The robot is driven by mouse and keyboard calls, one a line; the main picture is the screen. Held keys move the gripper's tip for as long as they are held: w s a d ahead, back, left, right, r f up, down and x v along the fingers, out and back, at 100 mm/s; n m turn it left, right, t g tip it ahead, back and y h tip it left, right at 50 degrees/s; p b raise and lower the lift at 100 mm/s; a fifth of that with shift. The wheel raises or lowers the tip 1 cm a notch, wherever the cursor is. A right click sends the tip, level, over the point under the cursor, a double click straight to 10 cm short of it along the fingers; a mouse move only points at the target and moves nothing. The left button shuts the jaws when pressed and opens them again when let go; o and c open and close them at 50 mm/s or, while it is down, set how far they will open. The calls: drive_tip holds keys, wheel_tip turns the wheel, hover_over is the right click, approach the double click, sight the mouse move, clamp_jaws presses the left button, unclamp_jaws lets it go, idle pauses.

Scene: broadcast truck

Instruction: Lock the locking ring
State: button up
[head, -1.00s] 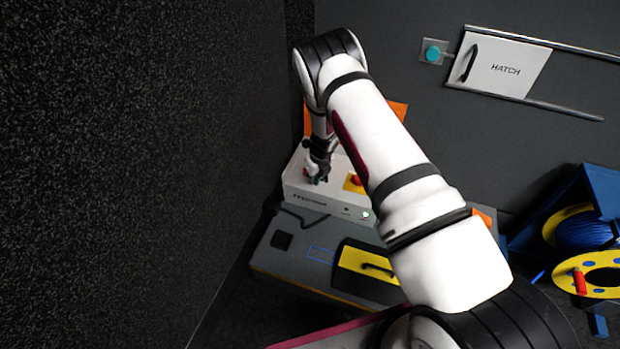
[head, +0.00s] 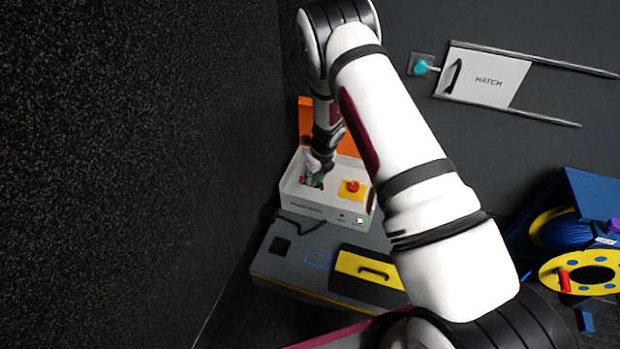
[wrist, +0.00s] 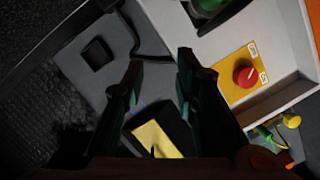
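My gripper (head: 318,180) is over the left part of the white box (head: 325,208) in the head view. In the wrist view its two dark fingers (wrist: 160,62) stand apart with nothing between them. A dark round fitting with a green part (wrist: 207,6) on the white box is cut off by the top edge of the wrist view, beyond the fingertips. It may be the locking ring, but I cannot tell for sure, nor whether it is turned. In the head view my gripper and wrist hide most of that area.
A dark wall is close on the left. A blue cable reel (head: 565,235) stands at right.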

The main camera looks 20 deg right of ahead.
sight(301, 177)
drive_tip(key=w+a+r+n+t+h+p, duration=0.1)
drive_tip(key=w+a+r+n+h, duration=0.15)
drive_tip(key=n, duration=1.05)
drive_tip(key=w+a+r+n+h, duration=0.1)
drive_tip(key=w+a+n, duration=0.15)
drive_tip(key=n, duration=1.05)
drive_tip(key=b+x, duration=0.5)
drive_tip(key=x, duration=0.9)
drive_tip(key=shift+w, duration=0.15)
drive_tip(key=shift+c, duration=0.6)
clamp_jaws()
